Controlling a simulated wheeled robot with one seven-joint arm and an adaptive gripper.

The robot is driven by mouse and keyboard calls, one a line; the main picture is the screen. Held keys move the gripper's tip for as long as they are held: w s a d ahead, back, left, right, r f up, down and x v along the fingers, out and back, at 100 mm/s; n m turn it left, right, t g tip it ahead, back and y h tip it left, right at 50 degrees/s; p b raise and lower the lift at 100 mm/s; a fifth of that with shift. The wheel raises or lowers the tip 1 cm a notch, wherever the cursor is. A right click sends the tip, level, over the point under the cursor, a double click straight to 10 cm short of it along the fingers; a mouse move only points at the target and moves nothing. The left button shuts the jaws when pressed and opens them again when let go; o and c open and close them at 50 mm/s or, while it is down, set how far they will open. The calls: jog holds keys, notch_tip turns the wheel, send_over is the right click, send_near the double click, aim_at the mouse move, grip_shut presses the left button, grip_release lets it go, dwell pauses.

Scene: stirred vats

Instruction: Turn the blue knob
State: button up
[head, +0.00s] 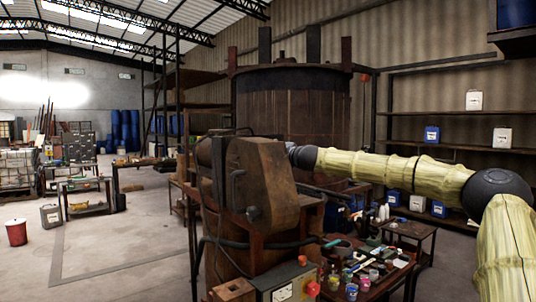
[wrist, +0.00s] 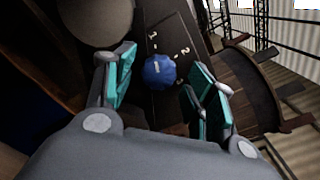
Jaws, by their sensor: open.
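In the wrist view a round blue knob (wrist: 159,71) with a pale pointer line sits on a dark panel (wrist: 150,28) marked with white ticks and numbers, of which 1 and 2 can be read. My gripper (wrist: 160,88) is open, with one teal-padded finger on each side of the knob. The fingers appear apart from the knob, and nothing is held. In the head view my arm, in a yellow sleeve, reaches left behind the rusty machine housing (head: 262,182). The knob and my gripper are hidden there.
A large rusty vat (head: 290,105) stands behind the machine. A control box (head: 285,283) with a red button is at the front. A cluttered table (head: 400,280) stands at right below my arm. Shelves (head: 455,112) line the right wall. Open floor (head: 120,245) lies at left.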

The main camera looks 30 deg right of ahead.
jog(key=shift+w, duration=0.1)
jog(key=c, duration=1)
jog(key=shift+c, duration=0.2)
jog(key=m, duration=0.3)
jog(key=shift+m+b, duration=0.3)
jog(key=shift+b, duration=0.05)
jog(key=m, duration=0.3)
jog(key=shift+m, duration=0.3)
jog(key=m+b, duration=0.1)
jog(key=m, duration=0.5)
jog(key=shift+b, duration=0.3)
jog(key=shift+m, duration=0.4)
jog(key=o, duration=1)
jog(key=shift+d, duration=0.15)
